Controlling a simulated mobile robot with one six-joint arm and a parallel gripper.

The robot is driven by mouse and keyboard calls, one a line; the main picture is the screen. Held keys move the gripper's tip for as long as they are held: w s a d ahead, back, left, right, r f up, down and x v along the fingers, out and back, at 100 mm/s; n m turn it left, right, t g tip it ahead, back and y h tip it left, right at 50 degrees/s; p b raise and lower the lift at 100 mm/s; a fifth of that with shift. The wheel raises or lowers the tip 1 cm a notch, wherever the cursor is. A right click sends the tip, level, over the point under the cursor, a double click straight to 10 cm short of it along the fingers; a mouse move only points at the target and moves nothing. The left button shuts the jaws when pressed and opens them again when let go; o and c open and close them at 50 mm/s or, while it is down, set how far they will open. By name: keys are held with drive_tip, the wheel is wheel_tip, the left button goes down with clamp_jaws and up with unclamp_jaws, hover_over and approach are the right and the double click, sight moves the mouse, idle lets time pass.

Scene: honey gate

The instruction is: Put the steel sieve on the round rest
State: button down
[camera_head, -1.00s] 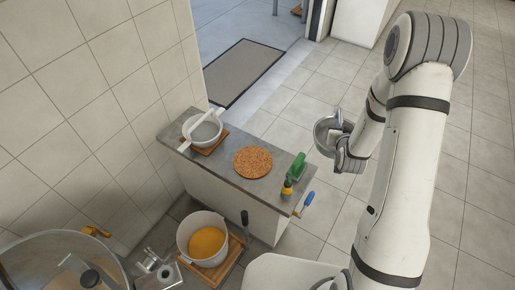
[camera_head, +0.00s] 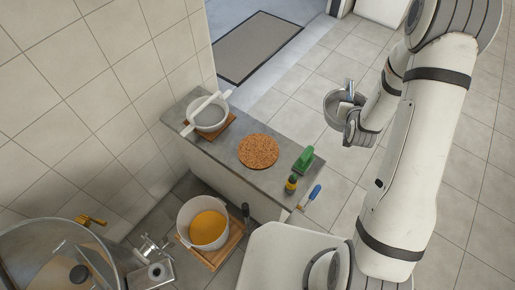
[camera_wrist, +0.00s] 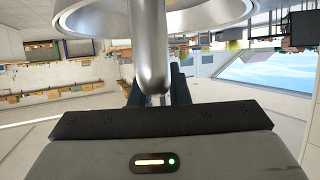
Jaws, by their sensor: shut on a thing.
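The steel sieve (camera_head: 333,108) is a round grey metal bowl, held in the air right of the counter. My gripper (camera_head: 347,100) is shut on its handle. In the wrist view, the handle (camera_wrist: 148,45) runs down between my dark fingers (camera_wrist: 158,92), and the sieve's rim (camera_wrist: 215,22) spans the top. The round rest (camera_head: 259,151) is a flat brown cork-like disc on the grey counter, bare on top. The sieve is apart from it, to its right and farther back in the picture.
On the counter (camera_head: 226,151) stand a white strainer (camera_head: 209,117) on a wooden board at the left, and a green brush-like item (camera_head: 304,160) and a yellow-topped bottle (camera_head: 291,184) at the right. A blue-handled tool (camera_head: 313,194) is at its edge. A bucket of honey (camera_head: 208,228) stands below.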

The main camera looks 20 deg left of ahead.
drive_tip(key=s+a+f+n+g+y+b, duration=0.25)
drive_tip(key=a+n+y+b, duration=0.2)
drive_tip(key=a, duration=0.45)
drive_tip(key=s+a+f+n+g+y+b, duration=0.25)
drive_tip(key=s+a+n+b, duration=0.2)
drive_tip(key=a, duration=0.45)
drive_tip(key=s+a+f+n+g+y+b, duration=0.1)
drive_tip(key=s+a+n+g+y+b, duration=0.3)
drive_tip(key=a, duration=0.5)
wheel_tip(320, 180, down, 10)
drive_tip(key=shift+a+r+t+y+b, duration=0.15)
drive_tip(key=shift+a+t+y+b, duration=0.15)
drive_tip(key=shift+y+b, duration=0.15)
drive_tip(key=shift+w, duration=0.1)
drive_tip(key=shift+f, duration=0.2)
drive_tip(key=c, duration=1.4)
unclamp_jaws()
drive_tip(key=shift+d, duration=0.1)
